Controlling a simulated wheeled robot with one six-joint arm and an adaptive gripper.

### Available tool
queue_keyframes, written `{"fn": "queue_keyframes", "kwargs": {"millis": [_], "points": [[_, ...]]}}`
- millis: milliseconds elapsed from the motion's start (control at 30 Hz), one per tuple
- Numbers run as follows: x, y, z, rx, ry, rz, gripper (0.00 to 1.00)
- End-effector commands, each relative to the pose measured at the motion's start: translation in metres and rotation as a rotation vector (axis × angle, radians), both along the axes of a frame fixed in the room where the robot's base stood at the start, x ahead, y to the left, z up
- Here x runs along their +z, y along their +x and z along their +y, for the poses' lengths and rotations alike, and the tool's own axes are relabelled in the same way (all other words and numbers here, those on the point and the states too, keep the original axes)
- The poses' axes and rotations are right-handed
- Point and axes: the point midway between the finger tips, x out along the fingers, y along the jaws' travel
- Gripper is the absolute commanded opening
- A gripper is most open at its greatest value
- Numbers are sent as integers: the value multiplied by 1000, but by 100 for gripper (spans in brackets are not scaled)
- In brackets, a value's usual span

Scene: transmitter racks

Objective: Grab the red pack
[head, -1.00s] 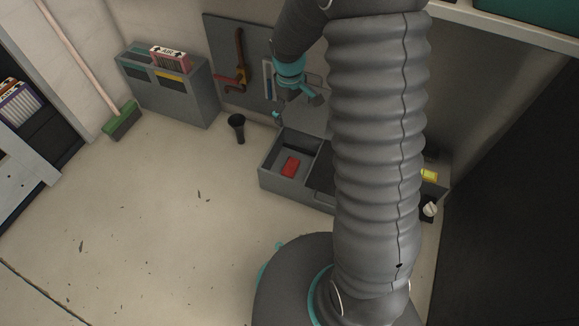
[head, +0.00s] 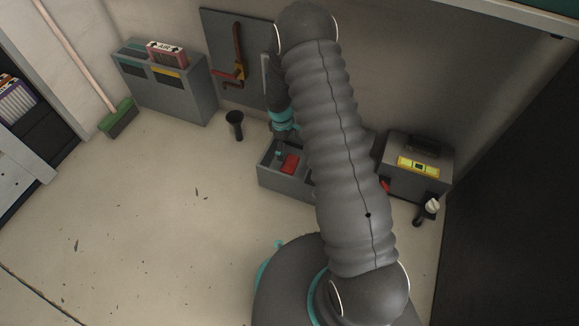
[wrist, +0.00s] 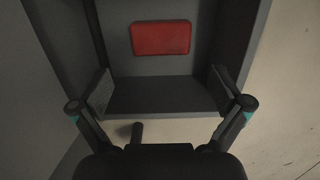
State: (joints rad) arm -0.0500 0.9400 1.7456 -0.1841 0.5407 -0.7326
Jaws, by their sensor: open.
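The red pack (head: 290,164) lies flat in the left compartment of a grey open box (head: 283,184) on the floor. In the wrist view the red pack (wrist: 161,38) sits ahead of my gripper, toward the top and centred between the fingers. My gripper (wrist: 160,88) is open and empty, its two fingers spread at the box's near part in the picture. In the head view my gripper (head: 285,143) is over the back of the box, partly hidden, and apart from the pack. My arm hides the box's right part.
A grey case with a yellow label (head: 418,167) stands right of my arm. A dark cup-like object (head: 235,124) stands left of the box. A grey bin unit (head: 172,87) and a tool board (head: 226,50) are by the wall. The floor at left is mostly clear.

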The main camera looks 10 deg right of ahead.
Motion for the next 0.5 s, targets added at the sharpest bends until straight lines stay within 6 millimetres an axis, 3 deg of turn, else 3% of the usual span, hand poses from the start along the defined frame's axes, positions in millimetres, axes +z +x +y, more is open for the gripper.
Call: {"fn": "queue_keyframes", "kwargs": {"millis": [33,200,500], "points": [[-12,-1,-1,0,0,1,100],[-36,-2,-3,-2,1,-1,100],[-52,-4,-5,-2,0,0,100]]}}
